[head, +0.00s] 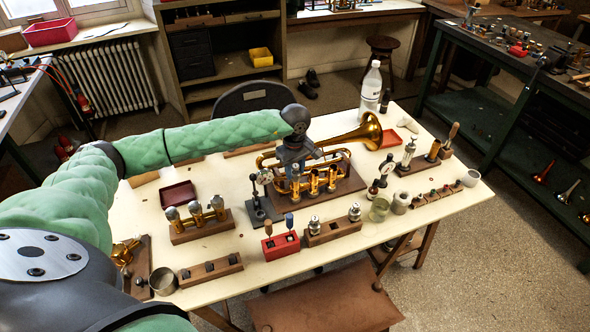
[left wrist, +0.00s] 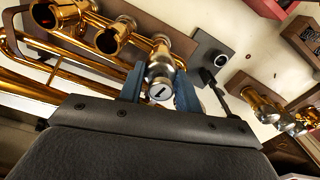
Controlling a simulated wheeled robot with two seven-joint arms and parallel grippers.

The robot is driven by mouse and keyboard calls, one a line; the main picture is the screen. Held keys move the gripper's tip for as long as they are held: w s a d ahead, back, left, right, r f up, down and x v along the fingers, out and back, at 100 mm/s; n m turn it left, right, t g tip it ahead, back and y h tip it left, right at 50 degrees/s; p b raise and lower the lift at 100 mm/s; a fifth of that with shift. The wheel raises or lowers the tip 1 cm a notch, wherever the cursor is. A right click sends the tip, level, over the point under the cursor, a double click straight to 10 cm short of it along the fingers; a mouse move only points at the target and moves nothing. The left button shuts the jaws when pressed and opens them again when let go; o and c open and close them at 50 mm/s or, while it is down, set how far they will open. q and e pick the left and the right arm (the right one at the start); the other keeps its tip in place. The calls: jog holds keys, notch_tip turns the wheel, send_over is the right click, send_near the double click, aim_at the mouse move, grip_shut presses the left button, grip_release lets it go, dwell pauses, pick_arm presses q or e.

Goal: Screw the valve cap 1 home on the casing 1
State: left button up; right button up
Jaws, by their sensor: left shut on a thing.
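My left gripper (head: 293,178) points down over the brass horn (head: 322,186), at the leftmost of its three casings. In the left wrist view its blue fingers (left wrist: 160,88) are shut on the silver valve cap 1 (left wrist: 160,92), whose face bears a "1". The cap is at the end of casing 1 (left wrist: 178,60), lined up with it. I cannot tell whether the threads are engaged or a gap is left. Two other casings (left wrist: 111,39) beside it show dark open ends. In the head view the cap is hidden by the gripper. My right gripper is not in view.
The horn rests on a wooden board (head: 345,190). A dial gauge stand (head: 262,213) stands close on its left. In front are a red block (head: 281,246) and a wooden rack (head: 335,232). A clear bottle (head: 371,88) stands behind. A red tray (head: 178,194) lies left.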

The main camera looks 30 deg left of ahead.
pick_arm(q)
jog(key=shift+f+m+b, duration=0.1)
jog(key=shift+m+b, duration=1.2)
jog(key=shift+b, duration=0.3)
jog(key=o, duration=1.2)
jog(key=shift+c, duration=0.2)
notch_tip(320, 180, up, 7)
jog(key=b, duration=0.3)
jog(key=shift+r, duration=0.5)
